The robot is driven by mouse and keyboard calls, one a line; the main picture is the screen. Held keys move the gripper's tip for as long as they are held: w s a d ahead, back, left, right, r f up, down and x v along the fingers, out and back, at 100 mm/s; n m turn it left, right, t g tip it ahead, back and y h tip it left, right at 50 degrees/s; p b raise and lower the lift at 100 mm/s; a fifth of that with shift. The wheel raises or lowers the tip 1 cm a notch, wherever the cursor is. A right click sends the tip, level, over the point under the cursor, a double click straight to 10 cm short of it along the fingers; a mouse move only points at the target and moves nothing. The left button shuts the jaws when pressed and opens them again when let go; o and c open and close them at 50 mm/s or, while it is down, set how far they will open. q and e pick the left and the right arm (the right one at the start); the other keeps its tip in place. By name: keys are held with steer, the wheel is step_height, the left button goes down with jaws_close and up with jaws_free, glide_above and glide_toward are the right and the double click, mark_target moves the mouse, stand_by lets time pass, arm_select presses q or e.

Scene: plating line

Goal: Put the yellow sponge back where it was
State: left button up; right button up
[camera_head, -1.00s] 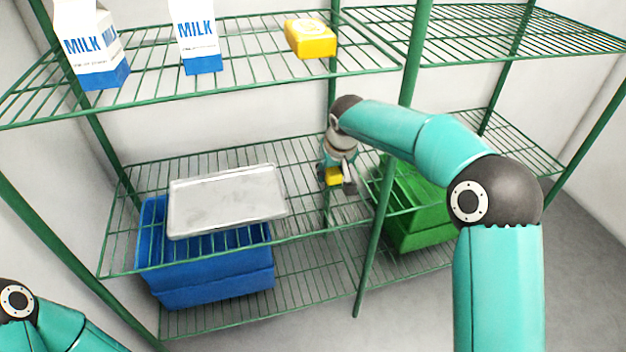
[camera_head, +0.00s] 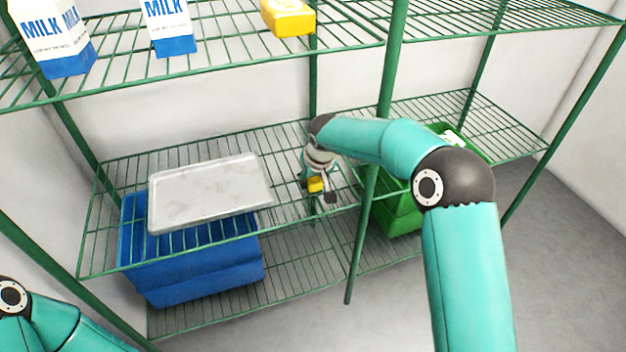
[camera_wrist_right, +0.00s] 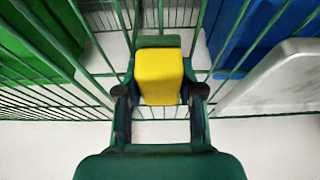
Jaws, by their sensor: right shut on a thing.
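The yellow sponge (camera_head: 315,184) is a small yellow block at my right gripper (camera_head: 318,192), over the middle shelf, right of the metal tray. In the right wrist view the sponge (camera_wrist_right: 159,77) sits between the two fingers of my right gripper (camera_wrist_right: 160,92), which is shut on it. A green part of the sponge shows along its far edge. I cannot tell whether the sponge touches the shelf wires. Of my left arm only a part shows at the lower left; its gripper is out of view.
A metal tray (camera_head: 208,192) lies on the middle shelf (camera_head: 290,160). Milk cartons (camera_head: 52,38) and a yellow package (camera_head: 288,17) stand on the upper shelf. A green post (camera_head: 366,215) stands close right of my gripper.

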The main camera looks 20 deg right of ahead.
steer(key=o, duration=1.1)
steer(key=shift+s+r, duration=0.1)
steer(key=shift+r, duration=0.4)
steer(key=p+v, duration=0.1)
steer(key=v, duration=1)
steer(key=shift+p, duration=0.4)
steer(key=shift+s, duration=0.15)
